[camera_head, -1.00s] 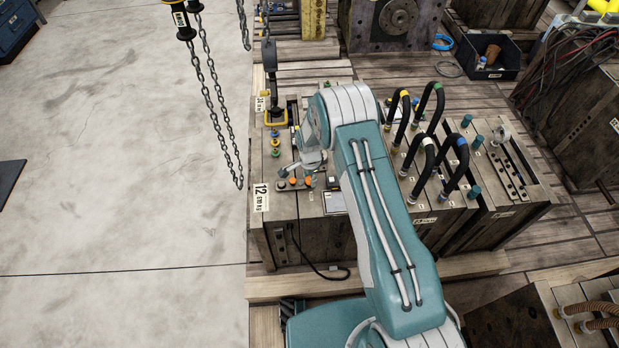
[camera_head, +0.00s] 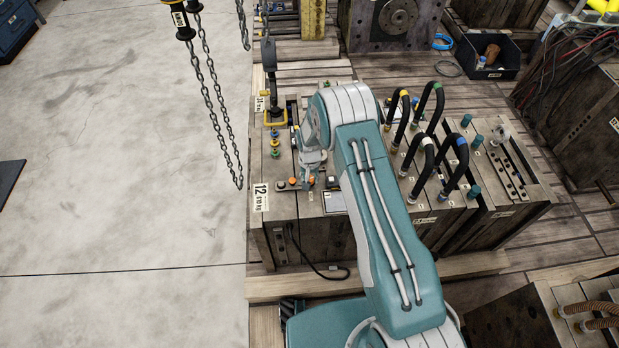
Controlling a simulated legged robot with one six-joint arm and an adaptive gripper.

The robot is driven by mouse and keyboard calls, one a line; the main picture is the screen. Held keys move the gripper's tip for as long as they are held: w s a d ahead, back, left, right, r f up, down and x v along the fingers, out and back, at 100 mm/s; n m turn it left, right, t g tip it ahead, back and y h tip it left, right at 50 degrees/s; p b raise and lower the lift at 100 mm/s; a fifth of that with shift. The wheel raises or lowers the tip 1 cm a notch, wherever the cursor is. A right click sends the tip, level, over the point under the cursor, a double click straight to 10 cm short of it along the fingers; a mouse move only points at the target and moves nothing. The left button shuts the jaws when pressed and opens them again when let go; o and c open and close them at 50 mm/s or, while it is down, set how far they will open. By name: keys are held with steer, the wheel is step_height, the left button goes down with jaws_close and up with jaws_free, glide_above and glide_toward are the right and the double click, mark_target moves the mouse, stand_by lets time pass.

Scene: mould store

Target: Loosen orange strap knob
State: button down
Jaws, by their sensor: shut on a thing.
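My gripper (camera_head: 307,183) points down at the right end of the row. It is shut on the right-hand orange knob, which its fingers mostly hide. The strap and any turn of the knob are too small to make out.
Hanging chains (camera_head: 215,95) and a hook with a yellow bracket (camera_head: 275,117) are at the left and behind. Several hose loops (camera_head: 420,150) rise right of my arm. A black cable (camera_head: 312,262) hangs down the block's front. The concrete floor (camera_head: 110,190) is clear.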

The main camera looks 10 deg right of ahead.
steer(key=n, duration=0.6)
steer(key=shift+w+n, duration=0.2)
steer(key=shift+n, duration=0.1)
steer(key=n, duration=0.6)
steer(key=shift+r, duration=0.1)
steer(key=shift+a, duration=0.1)
steer(key=shift+c, duration=1.5)
jaws_free()
steer(key=shift+s, duration=0.1)
step_height(320, 180, up, 12)
